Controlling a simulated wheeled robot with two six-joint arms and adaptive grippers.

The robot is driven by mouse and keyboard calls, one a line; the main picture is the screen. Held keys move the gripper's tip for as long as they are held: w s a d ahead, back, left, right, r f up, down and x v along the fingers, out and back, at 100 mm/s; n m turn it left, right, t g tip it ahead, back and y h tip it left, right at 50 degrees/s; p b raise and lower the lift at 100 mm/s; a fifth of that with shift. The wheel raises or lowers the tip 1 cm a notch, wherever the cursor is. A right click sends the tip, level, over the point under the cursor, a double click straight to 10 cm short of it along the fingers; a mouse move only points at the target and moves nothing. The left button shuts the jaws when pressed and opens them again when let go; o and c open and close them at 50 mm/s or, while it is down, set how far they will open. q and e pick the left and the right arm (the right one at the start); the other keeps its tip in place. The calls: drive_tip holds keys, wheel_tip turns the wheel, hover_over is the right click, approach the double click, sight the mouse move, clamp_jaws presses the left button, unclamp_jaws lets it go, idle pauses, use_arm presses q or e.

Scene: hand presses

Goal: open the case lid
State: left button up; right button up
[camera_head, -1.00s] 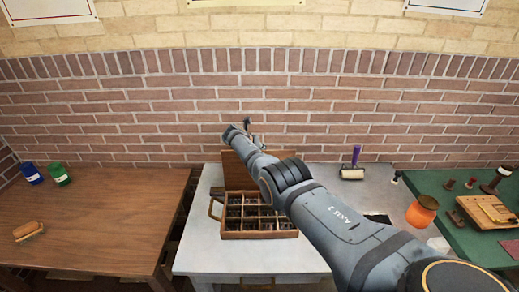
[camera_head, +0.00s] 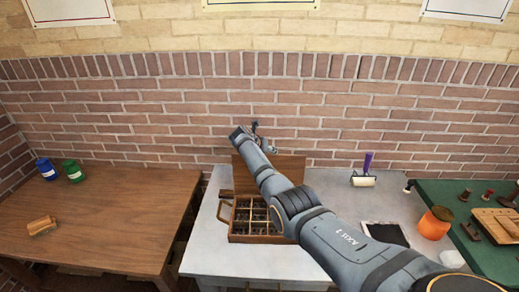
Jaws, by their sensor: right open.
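The wooden case (camera_head: 258,240) stands on the pale table, with its divided compartments showing. Its brown lid (camera_head: 289,168) stands raised at the case's back edge, partly hidden behind my right arm. A handle (camera_head: 223,212) sticks out at the case's left side. My right arm reaches in from the lower right, across the case and lid. My right gripper (camera_head: 254,127) is open at the arm's far end, above the lid's top edge in the picture and against the brick wall behind. I cannot tell whether it touches the lid. My left gripper is not in view.
A roller with a purple handle (camera_head: 366,172), a dark flat plate (camera_head: 385,234) and an orange jar (camera_head: 434,223) are to the right. A wooden table (camera_head: 110,225) at left holds blue (camera_head: 46,169) and green (camera_head: 72,171) jars and a brush (camera_head: 41,226).

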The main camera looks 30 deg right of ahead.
drive_tip(key=v, duration=0.9)
drive_tip(key=shift+s+a, duration=0.15)
drive_tip(key=shift+s, duration=0.05)
